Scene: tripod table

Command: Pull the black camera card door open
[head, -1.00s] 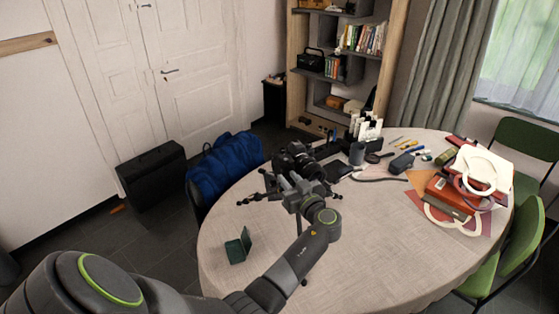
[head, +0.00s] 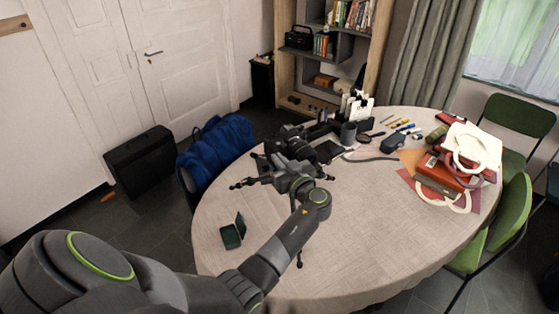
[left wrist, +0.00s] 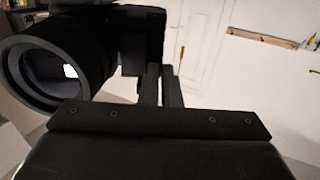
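The black camera (head: 290,133) stands on its tripod at the left part of the table, partly hidden by my left gripper (head: 284,160). In the left wrist view the camera's round lens (left wrist: 45,68) fills the left side. Its dark body (left wrist: 143,38) is beside and beyond my left fingertips (left wrist: 161,70). These two thin fingers stand almost together, with only a narrow gap, and nothing clear shows between them. I cannot make out the card door against the black body, nor whether the fingers touch it. My right gripper is not in view.
A blue jacket (head: 215,150) hangs over a chair.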

